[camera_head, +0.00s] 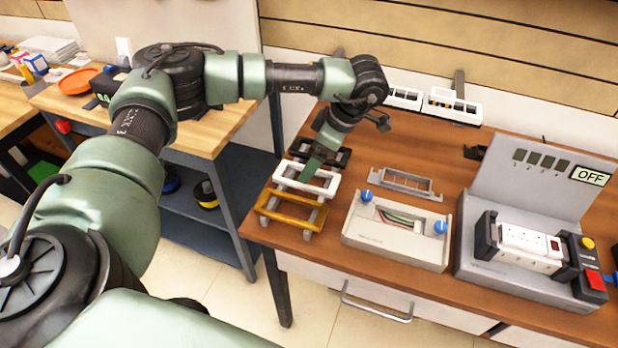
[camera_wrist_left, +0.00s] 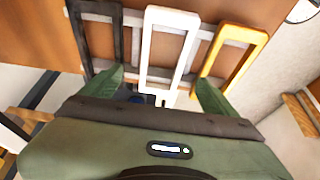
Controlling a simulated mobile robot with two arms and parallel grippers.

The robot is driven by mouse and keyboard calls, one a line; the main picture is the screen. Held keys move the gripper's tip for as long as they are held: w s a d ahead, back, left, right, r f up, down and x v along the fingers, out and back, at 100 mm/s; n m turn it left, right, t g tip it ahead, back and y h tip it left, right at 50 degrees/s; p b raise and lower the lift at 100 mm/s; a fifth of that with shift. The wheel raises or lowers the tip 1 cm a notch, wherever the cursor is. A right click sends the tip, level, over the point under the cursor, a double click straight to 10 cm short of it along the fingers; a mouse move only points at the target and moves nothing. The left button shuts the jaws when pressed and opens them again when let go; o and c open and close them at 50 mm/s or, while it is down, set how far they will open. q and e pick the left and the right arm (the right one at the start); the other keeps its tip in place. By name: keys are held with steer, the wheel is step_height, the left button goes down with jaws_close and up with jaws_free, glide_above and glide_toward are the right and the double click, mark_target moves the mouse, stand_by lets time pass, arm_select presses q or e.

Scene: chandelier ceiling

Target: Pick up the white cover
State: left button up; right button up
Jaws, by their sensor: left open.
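The white cover (camera_head: 302,189), an open rectangular frame, lies on a grey rack between a black cover (camera_head: 335,156) and a yellow cover (camera_head: 285,219). In the left wrist view the white cover (camera_wrist_left: 151,50) is in the middle, with the black cover (camera_wrist_left: 80,40) to its left and the yellow cover (camera_wrist_left: 245,31) to its right. My left gripper (camera_head: 318,166) is over the white cover in the head view. In the wrist view the green fingers of this gripper (camera_wrist_left: 162,82) are apart, one on each side of the white cover. My right gripper is not in view.
A grey housing with blue knobs (camera_head: 395,238) stands right of the rack, with a loose grey frame (camera_head: 405,184) behind it. Farther right is a grey fixture (camera_head: 525,185) holding a white power strip (camera_head: 526,246). White strips (camera_head: 452,106) lie along the wall.

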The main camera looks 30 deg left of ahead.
arm_select(q)
steer(key=shift+b+x, duration=0.55)
steer(key=shift+x, duration=0.55)
steer(key=b+x, duration=0.1)
steer(key=x, duration=0.1)
steer(key=shift+s+f+b, duration=0.15)
steer(key=shift+f+b, duration=0.15)
steer(key=shift+f, duration=0.25)
steer(key=shift+r, duration=0.15)
steer(key=c, duration=1.4)
steer(key=shift+c, duration=0.2)
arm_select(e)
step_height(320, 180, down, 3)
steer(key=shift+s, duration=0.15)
arm_select(q)
steer(key=shift+r, duration=0.1)
